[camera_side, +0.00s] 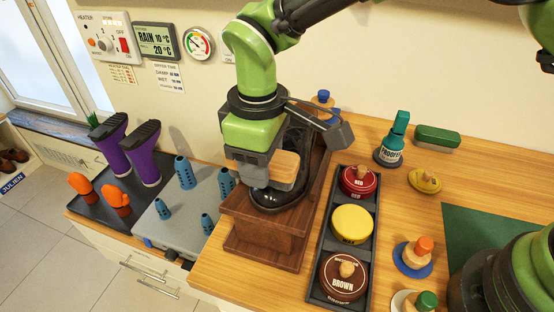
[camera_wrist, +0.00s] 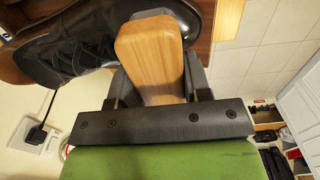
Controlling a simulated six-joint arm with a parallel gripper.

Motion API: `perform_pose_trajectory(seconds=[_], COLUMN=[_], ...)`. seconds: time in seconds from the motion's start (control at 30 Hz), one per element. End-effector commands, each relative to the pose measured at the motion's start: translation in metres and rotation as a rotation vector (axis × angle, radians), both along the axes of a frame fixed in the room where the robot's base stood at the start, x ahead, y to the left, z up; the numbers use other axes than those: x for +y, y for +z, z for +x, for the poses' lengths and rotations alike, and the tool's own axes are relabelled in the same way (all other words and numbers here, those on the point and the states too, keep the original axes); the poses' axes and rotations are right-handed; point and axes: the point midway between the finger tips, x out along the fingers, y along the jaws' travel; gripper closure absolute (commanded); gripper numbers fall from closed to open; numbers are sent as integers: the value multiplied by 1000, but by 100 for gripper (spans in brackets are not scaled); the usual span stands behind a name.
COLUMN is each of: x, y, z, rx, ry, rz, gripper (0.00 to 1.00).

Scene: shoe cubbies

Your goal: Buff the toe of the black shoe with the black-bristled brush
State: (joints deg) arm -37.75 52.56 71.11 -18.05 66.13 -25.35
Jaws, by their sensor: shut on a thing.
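The black shoe (camera_side: 267,198) rests on a dark wooden stand (camera_side: 262,229), its glossy toe facing the front. Its laces and side also show in the wrist view (camera_wrist: 70,45). My gripper (camera_side: 268,172) is directly over the toe, shut on a brush with a light wooden back (camera_side: 284,168). The brush's wooden block fills the middle of the wrist view (camera_wrist: 150,50), beside the shoe. Its bristles are hidden, so I cannot tell their colour or whether they touch the toe. My gripper hides part of the shoe.
A dark tray (camera_side: 311,291) with red, yellow and brown polish tins stands right of the stand. A proofer bottle (camera_side: 389,151), green block (camera_side: 437,136) and several round daubers are further right.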

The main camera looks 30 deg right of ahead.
Motion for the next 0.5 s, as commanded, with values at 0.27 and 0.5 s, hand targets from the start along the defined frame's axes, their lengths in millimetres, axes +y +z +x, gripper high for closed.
perform_pose_trajectory(seconds=[0.27,0.5], x=[-7,-22], y=[0,0], z=[-6,-20], rx=[1,2], ry=[0,-1], rz=[-1,-1], gripper=[78,78])
